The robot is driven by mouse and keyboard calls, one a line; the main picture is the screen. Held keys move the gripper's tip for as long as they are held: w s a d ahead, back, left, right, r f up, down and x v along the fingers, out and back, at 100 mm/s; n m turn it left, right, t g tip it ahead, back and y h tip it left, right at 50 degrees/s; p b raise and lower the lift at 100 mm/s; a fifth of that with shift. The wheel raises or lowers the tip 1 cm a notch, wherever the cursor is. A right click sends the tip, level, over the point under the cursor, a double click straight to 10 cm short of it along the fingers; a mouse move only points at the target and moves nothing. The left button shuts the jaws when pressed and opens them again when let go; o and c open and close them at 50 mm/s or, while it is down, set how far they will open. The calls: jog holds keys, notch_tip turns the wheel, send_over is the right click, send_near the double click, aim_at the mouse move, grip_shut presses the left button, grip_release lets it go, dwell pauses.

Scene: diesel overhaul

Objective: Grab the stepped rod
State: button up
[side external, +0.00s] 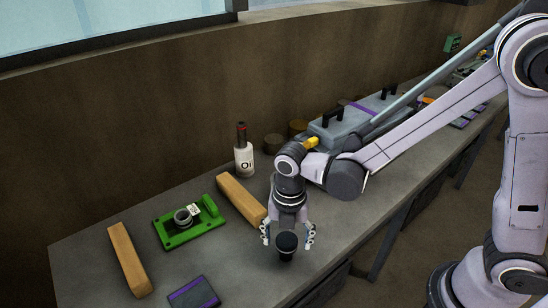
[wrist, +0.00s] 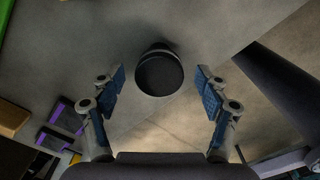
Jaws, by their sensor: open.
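A dark, round-topped upright piece, which I take to be the stepped rod (side external: 286,251), stands on the bench near its front edge. In the wrist view the rod (wrist: 159,74) shows end-on as a dark disc with a narrower part behind it. My gripper (side external: 287,236) points down over it, with its fingers apart on the left and right of the rod. In the wrist view my gripper (wrist: 160,82) is open, with visible gaps between both blue pads and the rod. The rod's lower part is mostly hidden.
A green fixture (side external: 190,224) lies to the left between two wooden blocks (side external: 130,259) (side external: 241,200). A white bottle (side external: 244,159) stands near the wall. Grey cases (side external: 345,128) are further back. A purple-striped dark box (side external: 194,295) lies at the front.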

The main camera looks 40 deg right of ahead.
aim_at(287, 240)
jog(key=shift+f, duration=1.75)
grip_shut()
